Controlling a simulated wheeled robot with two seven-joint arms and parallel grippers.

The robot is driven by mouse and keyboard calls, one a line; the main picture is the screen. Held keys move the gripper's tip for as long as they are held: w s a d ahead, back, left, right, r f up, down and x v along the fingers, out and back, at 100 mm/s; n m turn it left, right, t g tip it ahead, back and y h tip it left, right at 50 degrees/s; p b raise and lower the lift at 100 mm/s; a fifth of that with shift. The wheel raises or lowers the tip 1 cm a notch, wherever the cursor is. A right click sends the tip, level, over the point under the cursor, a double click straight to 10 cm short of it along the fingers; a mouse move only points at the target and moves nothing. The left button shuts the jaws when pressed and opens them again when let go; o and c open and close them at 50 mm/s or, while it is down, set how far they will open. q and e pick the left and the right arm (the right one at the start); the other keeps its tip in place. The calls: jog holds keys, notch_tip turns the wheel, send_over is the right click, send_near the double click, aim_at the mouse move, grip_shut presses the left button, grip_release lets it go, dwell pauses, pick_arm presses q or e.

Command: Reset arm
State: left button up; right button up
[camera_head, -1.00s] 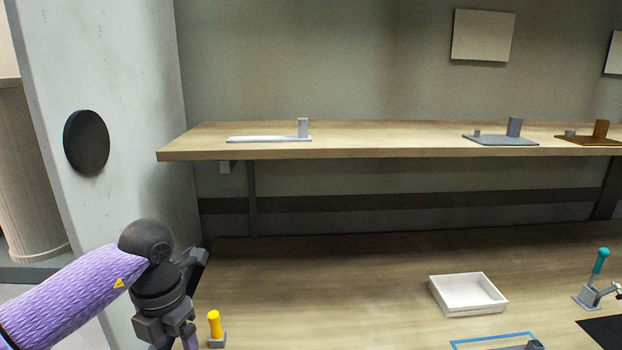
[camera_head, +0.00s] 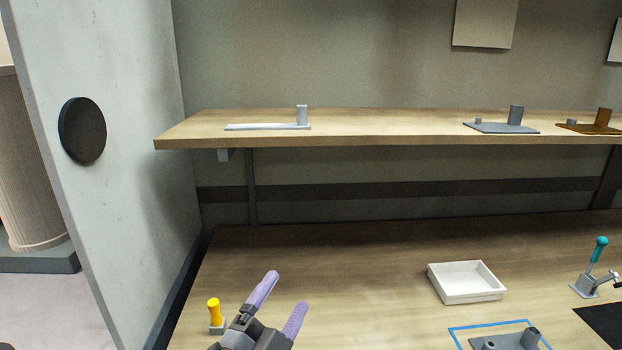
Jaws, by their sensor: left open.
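My left gripper (camera_head: 279,306) shows at the bottom of the head view, over the left part of the lower wooden table (camera_head: 350,270). Its two purple fingers are spread apart with nothing between them. Its forearm is out of view below. A yellow-handled tool (camera_head: 214,311) on a small grey base stands just left of the gripper, apart from it as far as I can tell. My right gripper is not in view.
A white tray (camera_head: 466,294) and a teal-handled clamp (camera_head: 597,258) stand on the table's right. A grey fixture (camera_head: 508,340) sits inside a blue outline. A wooden shelf (camera_head: 380,127) with several fixtures runs behind. A wall panel (camera_head: 125,180) stands at left.

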pick_arm(q)
jog(key=s+a+f+n+g+y, duration=0.2)
jog(key=a+f+n+y, duration=0.1)
jog(key=f+n, duration=0.1)
jog(key=s+a+f+n+g+y, duration=0.3)
jog(key=f+n+y, duration=0.1)
jog(key=f, duration=0.2)
jog(key=s+a+f+n+g+y, duration=0.2)
jog(key=s+a+f+n+y, duration=0.1)
jog(key=a+f+n, duration=0.1)
jog(key=shift+f+n+y, duration=0.3)
jog(key=shift+f+n, duration=0.1)
jog(key=shift+f, duration=0.3)
jog(key=s+a+f+n+g, duration=0.1)
jog(key=s+f+g, duration=0.25)
jog(key=s, duration=0.35)
jog(key=s+f+n+g, duration=0.1)
jog(key=s+f+g, duration=0.2)
jog(key=s+g, duration=0.3)
jog(key=s+f, duration=0.3)
jog(key=f, duration=0.7)
jog(key=s+f, duration=0.3)
jog(key=f, duration=0.6)
jog(key=s+a+f+g, duration=0.2)
jog(key=s+a+f, duration=0.1)
jog(key=s+f, duration=0.6)
jog(key=s, duration=0.3)
jog(key=shift+a+f, duration=0.15)
jog(key=shift+f, duration=0.15)
jog(key=shift+s, duration=0.1)
